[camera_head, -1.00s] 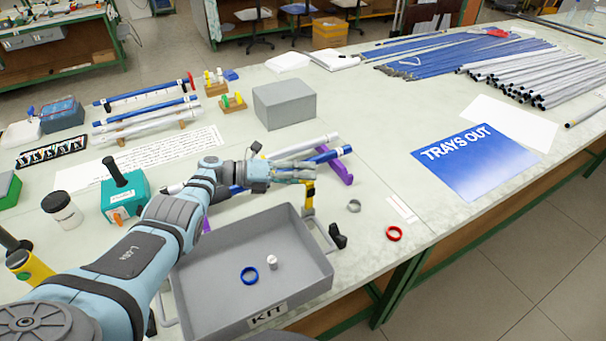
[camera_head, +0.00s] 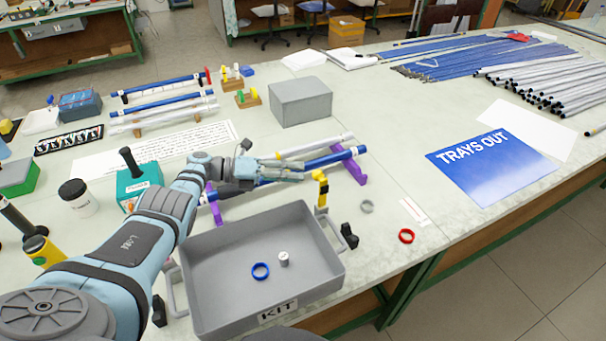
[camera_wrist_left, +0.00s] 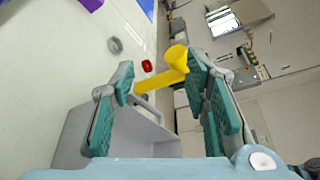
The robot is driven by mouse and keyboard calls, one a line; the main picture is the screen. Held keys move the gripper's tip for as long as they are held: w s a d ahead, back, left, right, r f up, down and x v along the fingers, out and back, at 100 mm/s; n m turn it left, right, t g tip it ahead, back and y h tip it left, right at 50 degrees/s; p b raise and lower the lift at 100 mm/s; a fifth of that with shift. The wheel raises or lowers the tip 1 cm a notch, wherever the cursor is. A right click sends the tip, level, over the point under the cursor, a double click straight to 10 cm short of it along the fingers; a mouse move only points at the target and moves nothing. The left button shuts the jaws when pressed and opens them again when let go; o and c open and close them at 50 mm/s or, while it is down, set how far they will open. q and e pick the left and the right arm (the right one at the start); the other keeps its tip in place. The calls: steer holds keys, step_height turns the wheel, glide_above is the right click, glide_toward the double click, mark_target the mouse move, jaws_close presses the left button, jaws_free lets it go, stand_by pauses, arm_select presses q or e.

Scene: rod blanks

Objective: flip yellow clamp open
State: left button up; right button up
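The yellow clamp (camera_head: 321,188) stands by the far right corner of the grey KIT tray, near the right end of the rods on purple stands. Its yellow arm with a round knob (camera_wrist_left: 176,60) shows in the left wrist view, beyond and partly between my fingers. Whether the clamp is open or shut is unclear. My left gripper (camera_head: 298,169) is just left of the clamp's top in the head view. In the left wrist view, its teal fingers (camera_wrist_left: 160,72) are spread apart, with nothing visibly held. My right gripper is not in view.
The KIT tray (camera_head: 207,263) holds a blue ring (camera_head: 261,271) and a small white cylinder (camera_head: 283,258). A purple stand (camera_head: 355,170) supports rods behind the gripper. A grey ring (camera_head: 366,206), a red ring (camera_head: 406,236) and a black piece (camera_head: 348,236) lie right of the tray.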

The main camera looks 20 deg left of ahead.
arm_select(q)
steer(key=f+b+v, duration=0.2)
steer(key=b+v, duration=0.2)
steer(key=v, duration=0.6)
steer(key=shift+w+a+r, duration=0.2)
steer(key=shift+a+r, duration=0.2)
step_height(320, 180, up, 10)
stand_by(0.6)
